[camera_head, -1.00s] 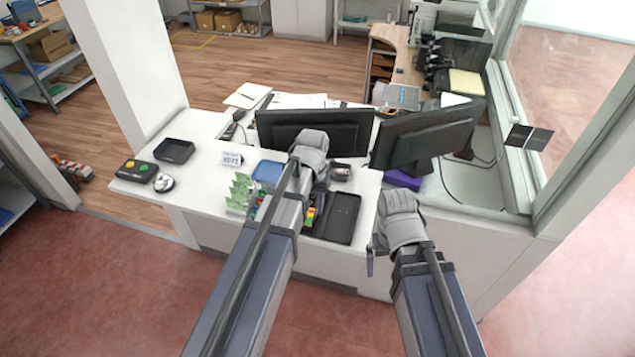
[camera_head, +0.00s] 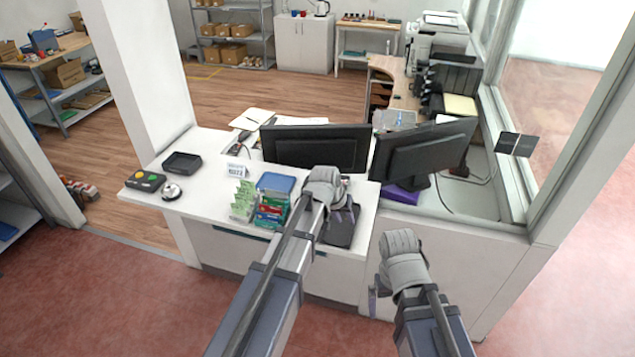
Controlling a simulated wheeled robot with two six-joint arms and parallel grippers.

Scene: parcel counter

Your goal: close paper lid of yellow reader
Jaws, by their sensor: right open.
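I cannot make out the yellow reader or its paper lid now; my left forearm and wrist cover the part of the counter where a small yellow and green item showed earlier, beside the dark tray (camera_head: 342,232). My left gripper (camera_head: 322,228) is over the counter at that tray's left side. Its fingers are mostly hidden under the wrist, so I cannot tell how far apart they are. My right gripper (camera_head: 374,296) is open and empty, in front of the counter's front face and apart from it.
The white counter (camera_head: 215,205) carries green cards (camera_head: 243,200), a blue-topped tray (camera_head: 276,182), a small sign (camera_head: 237,170), an empty black tray (camera_head: 182,161), a button box (camera_head: 145,181) and a bell (camera_head: 172,191). Two monitors (camera_head: 315,146) (camera_head: 425,152) stand behind. The counter's left part has free room.

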